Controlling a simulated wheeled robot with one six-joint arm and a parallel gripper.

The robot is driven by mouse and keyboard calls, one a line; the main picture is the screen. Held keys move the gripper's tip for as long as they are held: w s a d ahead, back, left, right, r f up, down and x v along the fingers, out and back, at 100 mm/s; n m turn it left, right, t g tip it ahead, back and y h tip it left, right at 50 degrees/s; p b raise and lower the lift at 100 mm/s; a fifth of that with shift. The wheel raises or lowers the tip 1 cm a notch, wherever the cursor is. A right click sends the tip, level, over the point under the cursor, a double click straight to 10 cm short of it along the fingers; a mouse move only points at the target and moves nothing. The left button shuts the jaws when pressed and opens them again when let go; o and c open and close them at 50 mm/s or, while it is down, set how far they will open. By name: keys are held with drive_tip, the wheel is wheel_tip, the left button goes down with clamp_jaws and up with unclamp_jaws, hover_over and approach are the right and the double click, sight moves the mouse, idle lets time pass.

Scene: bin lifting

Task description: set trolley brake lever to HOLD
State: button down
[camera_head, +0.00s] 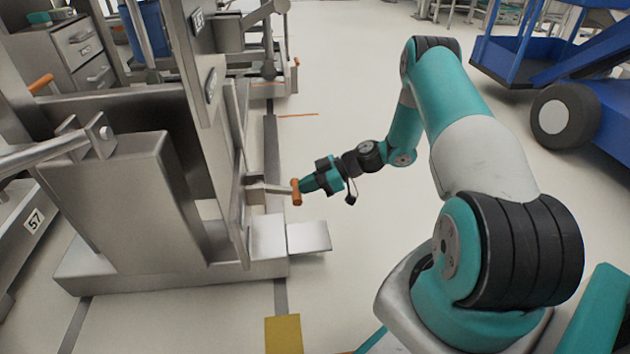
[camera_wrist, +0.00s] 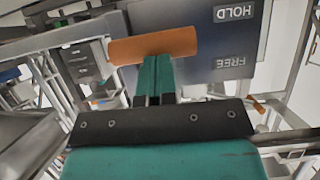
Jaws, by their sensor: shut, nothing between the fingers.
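The brake lever shows in the head view as a metal arm on the side of the steel trolley (camera_head: 115,210), ending in an orange handle (camera_head: 296,192). In the wrist view the orange handle (camera_wrist: 152,46) lies across the front of my fingers. A dark plate (camera_wrist: 215,38) behind it carries upside-down labels, HOLD (camera_wrist: 234,13) and FREE (camera_wrist: 235,61). My gripper (camera_head: 308,185) is shut, its teal fingertips (camera_wrist: 155,66) right at the handle, not around it. I cannot tell whether they touch it, or which label the lever stands at.
A flat metal plate (camera_head: 308,236) juts out low beside the trolley. A yellow floor mark (camera_head: 283,333) lies in front. A blue wheeled machine (camera_head: 570,70) stands at the far right. The pale floor between it and the trolley is clear apart from my arm.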

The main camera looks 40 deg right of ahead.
drive_tip(key=shift+w+a+f, duration=0.1)
drive_tip(key=shift+a+f, duration=0.05)
drive_tip(key=shift+f, duration=1.05)
